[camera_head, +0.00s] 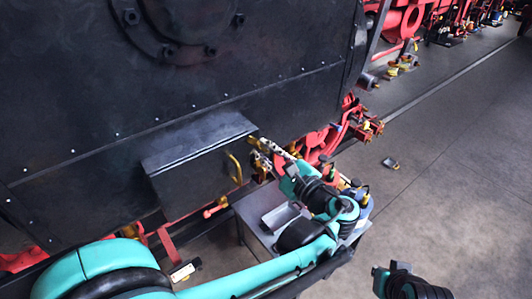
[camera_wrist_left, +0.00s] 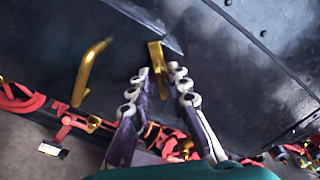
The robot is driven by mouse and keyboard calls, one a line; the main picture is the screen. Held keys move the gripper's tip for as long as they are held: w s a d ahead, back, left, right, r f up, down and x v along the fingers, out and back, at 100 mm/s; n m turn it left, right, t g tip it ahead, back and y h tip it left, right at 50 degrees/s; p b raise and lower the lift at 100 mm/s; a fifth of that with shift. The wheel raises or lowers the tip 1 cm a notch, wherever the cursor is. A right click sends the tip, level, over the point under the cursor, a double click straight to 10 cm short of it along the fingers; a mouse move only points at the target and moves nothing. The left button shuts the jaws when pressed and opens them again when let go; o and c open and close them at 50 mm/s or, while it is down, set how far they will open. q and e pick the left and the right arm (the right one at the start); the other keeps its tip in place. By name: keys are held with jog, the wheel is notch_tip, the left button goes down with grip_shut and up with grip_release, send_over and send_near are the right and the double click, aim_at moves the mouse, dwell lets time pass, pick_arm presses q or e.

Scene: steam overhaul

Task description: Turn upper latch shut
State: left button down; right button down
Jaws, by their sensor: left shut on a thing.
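The gold upper latch (camera_head: 253,142) is at the top right corner of a dark metal box (camera_head: 195,182) on the side of the black engine. It also shows in the left wrist view (camera_wrist_left: 157,56). My left gripper (camera_head: 266,153) is at the box's right end, shut on the latch. In the left wrist view, the two fingertips (camera_wrist_left: 159,76) lie on either side of the latch, which partly hides between them. A gold handle (camera_head: 235,168) stands on the box front and shows left of the fingers in the wrist view (camera_wrist_left: 90,68). The box looks closed.
Red pipework (camera_head: 322,143) runs beside and below the box. A small grey table (camera_head: 247,213) with a tray (camera_head: 281,216) stands under my left arm. The floor at the right is mostly clear.

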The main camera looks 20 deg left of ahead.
pick_arm(q)
jog(key=n+b, duration=0.1)
jog(key=n, duration=0.8)
jog(key=shift+f+b, duration=0.2)
jog(key=shift+b, duration=0.1)
jog(key=shift+n, duration=0.3)
jog(key=c, duration=1.7)
grip_release()
jog(key=v, duration=0.7)
jog(key=shift+s+d, duration=0.15)
jog(key=shift+s, duration=0.05)
